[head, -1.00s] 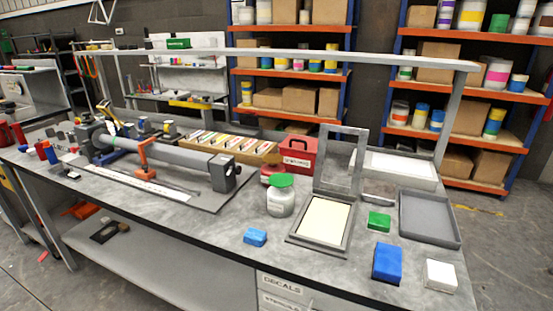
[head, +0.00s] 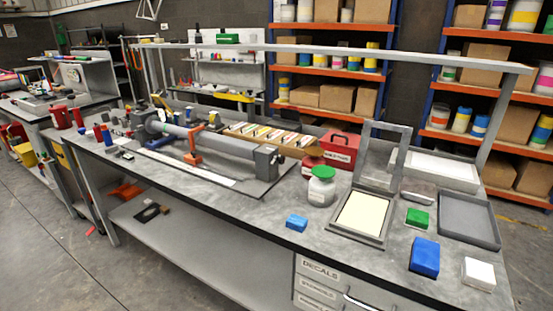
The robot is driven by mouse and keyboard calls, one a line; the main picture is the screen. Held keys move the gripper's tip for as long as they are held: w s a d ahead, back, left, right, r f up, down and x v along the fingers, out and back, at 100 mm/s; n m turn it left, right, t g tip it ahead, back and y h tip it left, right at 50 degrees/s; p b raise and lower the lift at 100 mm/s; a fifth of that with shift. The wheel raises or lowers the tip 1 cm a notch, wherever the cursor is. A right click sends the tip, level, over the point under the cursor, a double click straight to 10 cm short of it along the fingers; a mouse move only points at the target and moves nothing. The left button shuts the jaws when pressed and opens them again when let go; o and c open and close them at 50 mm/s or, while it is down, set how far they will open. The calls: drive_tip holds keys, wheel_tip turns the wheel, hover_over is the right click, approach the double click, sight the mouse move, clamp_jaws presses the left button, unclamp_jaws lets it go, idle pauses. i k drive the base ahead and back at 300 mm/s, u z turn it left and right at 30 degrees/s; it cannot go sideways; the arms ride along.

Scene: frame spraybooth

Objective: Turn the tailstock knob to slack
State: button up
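A frame-holding jig with a long grey tube (head: 215,140) lies on a dark base plate on the left half of the bench. An orange clamp (head: 194,145) stands around the tube near its middle. A dark grey block (head: 267,161) stands at the tube's right end, and a grey headstock-like part (head: 146,125) is at its left end. I cannot tell which end is the tailstock, and its knob is too small to make out. My gripper is not in view.
The bench (head: 262,217) also holds a white jar with a green lid (head: 321,187), a red box (head: 339,148), a hinged screen frame (head: 361,216), a grey tray (head: 468,218) and coloured blocks. An overhead rail spans the bench. Floor at the front left is open.

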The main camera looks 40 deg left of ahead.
sight(281, 159)
drive_tip(key=u, duration=0.05)
drive_tip(key=k, duration=0.85)
drive_tip(key=u, duration=0.9)
drive_tip(key=i, duration=1)
drive_tip(key=u, duration=0.1)
